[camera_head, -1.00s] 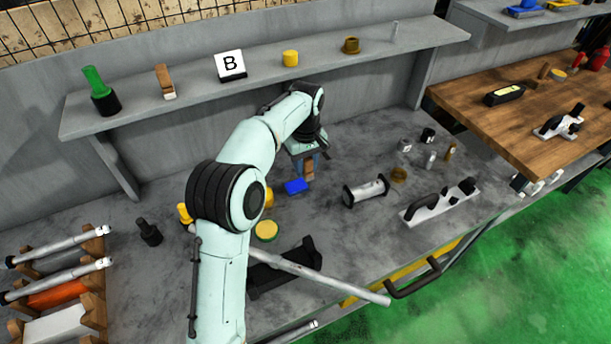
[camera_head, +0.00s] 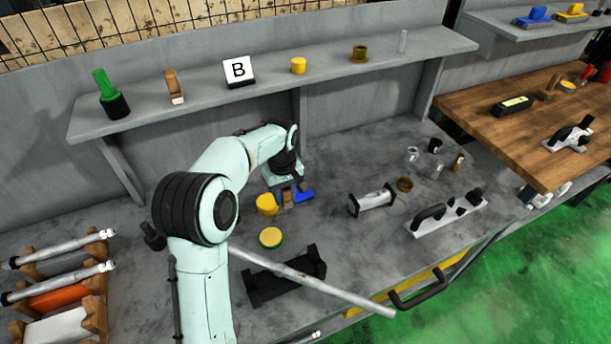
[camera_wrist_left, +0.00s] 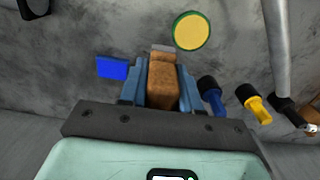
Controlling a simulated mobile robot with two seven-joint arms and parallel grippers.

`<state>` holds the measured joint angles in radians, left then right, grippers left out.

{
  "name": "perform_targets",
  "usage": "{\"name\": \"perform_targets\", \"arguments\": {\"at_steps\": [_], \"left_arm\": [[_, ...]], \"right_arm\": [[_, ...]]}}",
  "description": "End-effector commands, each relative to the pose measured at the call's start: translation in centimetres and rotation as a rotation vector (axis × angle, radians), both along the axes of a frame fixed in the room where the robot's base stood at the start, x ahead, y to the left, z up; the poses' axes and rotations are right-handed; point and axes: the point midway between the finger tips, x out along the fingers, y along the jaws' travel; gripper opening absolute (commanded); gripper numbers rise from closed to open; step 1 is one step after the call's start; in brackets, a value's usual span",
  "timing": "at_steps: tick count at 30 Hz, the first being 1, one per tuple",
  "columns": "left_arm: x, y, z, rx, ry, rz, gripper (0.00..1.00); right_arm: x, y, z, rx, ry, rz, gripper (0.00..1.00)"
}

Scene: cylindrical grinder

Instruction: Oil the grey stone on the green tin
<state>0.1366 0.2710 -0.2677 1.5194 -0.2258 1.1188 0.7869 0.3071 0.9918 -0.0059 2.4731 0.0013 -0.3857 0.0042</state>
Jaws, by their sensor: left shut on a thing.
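My left gripper (camera_head: 285,188) is shut on a brown wooden handle (camera_wrist_left: 162,82) with a grey stone (camera_wrist_left: 163,51) at its end. The handle also shows in the head view (camera_head: 287,197). The green tin (camera_head: 271,237) is round with a yellow top and lies on the grey bench, nearer the camera than the gripper. In the left wrist view the tin (camera_wrist_left: 191,31) is just beyond the stone, up and right of it. The stone looks apart from the tin; its height above the bench is hard to tell. My right gripper is out of view.
A blue block (camera_head: 304,192) and a yellow cylinder (camera_head: 266,204) are beside the gripper. A black cradle (camera_head: 285,278) and a long silver bar (camera_head: 320,284) lie in front of the tin. A shelf (camera_head: 205,95) runs behind. The bench right of the tin is fairly clear.

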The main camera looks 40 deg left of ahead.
Motion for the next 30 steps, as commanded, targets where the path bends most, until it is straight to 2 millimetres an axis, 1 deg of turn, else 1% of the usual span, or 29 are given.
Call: {"name": "perform_targets", "arguments": {"at_steps": [1,3,6,9,12,17,27,30], "left_arm": [[-1.6,0.5,-1.3,-0.003,0.004,0.002,0.08],[-3.2,0.9,-2.6,-0.002,0.001,0.001,0.08],[-4.9,1.2,-3.8,-0.001,-0.003,-0.004,0.08],[-5.8,1.3,-4.5,-0.001,-0.006,-0.006,0.08],[-6.2,1.3,-5.0,-0.001,-0.006,-0.007,0.08],[-6.2,1.3,-5.9,0.000,-0.005,-0.008,0.08],[-6.2,1.2,-9.4,-0.002,-0.004,-0.008,0.08],[-6.2,1.2,-10.2,-0.001,-0.005,-0.008,0.08]], "right_arm": [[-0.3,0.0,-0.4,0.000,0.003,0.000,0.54],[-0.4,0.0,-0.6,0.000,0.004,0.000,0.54],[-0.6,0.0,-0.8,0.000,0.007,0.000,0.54],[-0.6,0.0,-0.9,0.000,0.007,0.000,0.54],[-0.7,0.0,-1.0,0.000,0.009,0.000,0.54],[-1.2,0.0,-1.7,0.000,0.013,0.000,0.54],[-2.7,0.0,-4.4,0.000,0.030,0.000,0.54],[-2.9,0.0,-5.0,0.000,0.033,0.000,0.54]]}}
